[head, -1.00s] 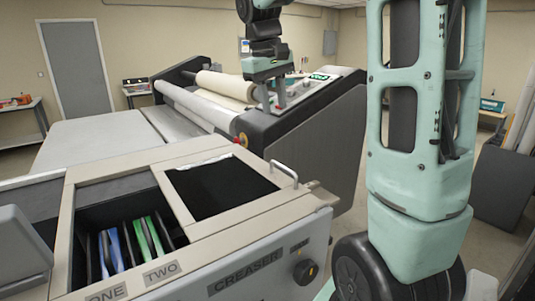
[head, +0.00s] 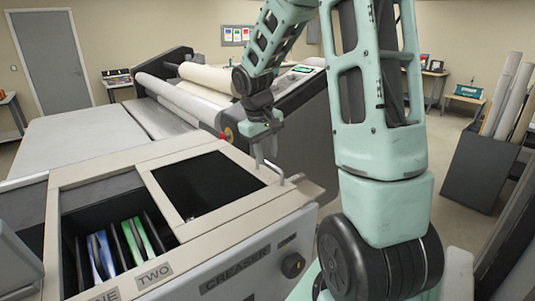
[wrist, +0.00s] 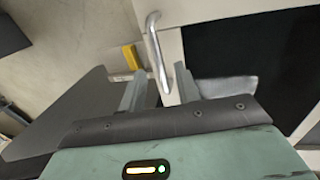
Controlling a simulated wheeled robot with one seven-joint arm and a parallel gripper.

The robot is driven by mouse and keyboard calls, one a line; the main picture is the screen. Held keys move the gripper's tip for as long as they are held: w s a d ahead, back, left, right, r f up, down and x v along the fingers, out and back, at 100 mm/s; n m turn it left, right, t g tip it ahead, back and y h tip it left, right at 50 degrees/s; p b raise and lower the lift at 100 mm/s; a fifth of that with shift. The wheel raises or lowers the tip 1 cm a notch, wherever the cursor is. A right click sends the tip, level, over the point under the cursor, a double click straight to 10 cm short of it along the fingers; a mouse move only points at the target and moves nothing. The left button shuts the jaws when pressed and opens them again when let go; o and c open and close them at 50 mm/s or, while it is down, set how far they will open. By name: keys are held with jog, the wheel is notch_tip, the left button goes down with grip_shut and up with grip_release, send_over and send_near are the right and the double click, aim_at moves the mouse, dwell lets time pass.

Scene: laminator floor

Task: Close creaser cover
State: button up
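The creaser (head: 235,275) is a grey-beige machine at the front left in the head view. Its cover (head: 160,203) is a pale frame around a dark panel, lying over the right part of the top. A metal bar handle (head: 282,178) stands at the cover's right side; it also shows in the wrist view (wrist: 154,40). The left part of the top is open, with blue and green pieces (head: 135,240) inside.
A laminator with large rolls (head: 205,85) stands behind the creaser. Labels ONE and TWO (head: 154,274) are on the front rim by the open compartment. A dark bin of tubes (head: 485,165) stands at the right. A yellow block (wrist: 131,57) shows beside the handle.

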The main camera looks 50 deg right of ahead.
jog(key=shift+d+f, duration=0.15)
jog(key=shift+f, duration=0.75)
grip_shut()
jog(key=b, duration=0.4)
send_over(196, 208)
jog(key=shift+d+r, duration=0.1)
grip_release()
jog(key=shift+a, duration=0.2)
jog(key=shift+d, duration=0.15)
